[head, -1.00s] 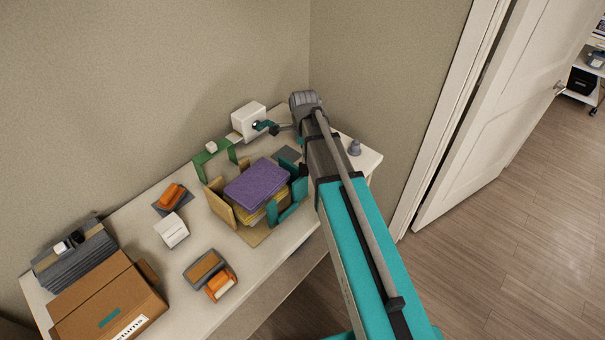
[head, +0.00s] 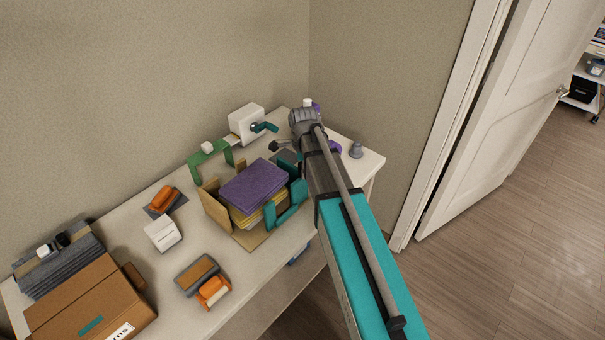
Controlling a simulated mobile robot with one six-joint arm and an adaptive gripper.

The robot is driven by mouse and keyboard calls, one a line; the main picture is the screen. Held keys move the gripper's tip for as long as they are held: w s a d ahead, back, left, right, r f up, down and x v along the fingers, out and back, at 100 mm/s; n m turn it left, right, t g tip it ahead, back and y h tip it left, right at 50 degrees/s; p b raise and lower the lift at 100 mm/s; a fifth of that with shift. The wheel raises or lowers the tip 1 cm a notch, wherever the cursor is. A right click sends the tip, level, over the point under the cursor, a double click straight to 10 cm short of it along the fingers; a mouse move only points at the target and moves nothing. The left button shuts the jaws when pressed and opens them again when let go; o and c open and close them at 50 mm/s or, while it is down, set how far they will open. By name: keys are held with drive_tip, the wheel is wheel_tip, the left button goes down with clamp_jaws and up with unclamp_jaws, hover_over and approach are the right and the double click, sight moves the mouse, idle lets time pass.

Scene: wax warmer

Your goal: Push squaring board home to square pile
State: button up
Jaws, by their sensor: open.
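A pile with purple sheets (head: 255,185) on top and yellow sheets (head: 262,218) below sits in a tan jig (head: 250,240) on the table. The lower yellow layers show uneven edges. A tan upright board (head: 216,208) stands at the pile's left. A teal upright piece (head: 287,215) with a cut-out stands at its right front, close to the pile. I cannot tell for sure which is the squaring board. My gripper (head: 276,147) shows only as a small dark part behind the pile, left of my wrist. It is open, apart from the pile, its fingers mostly hidden.
A white box (head: 246,123) with a teal handle and a green bracket (head: 210,166) stand behind the jig. Orange items (head: 214,290), a small white box (head: 163,233) and a cardboard box (head: 88,300) lie left. A grey cone (head: 356,150) stands right. My arm covers the right.

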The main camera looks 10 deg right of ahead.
drive_tip(key=shift+f, duration=0.3)
clamp_jaws()
idle(0.5)
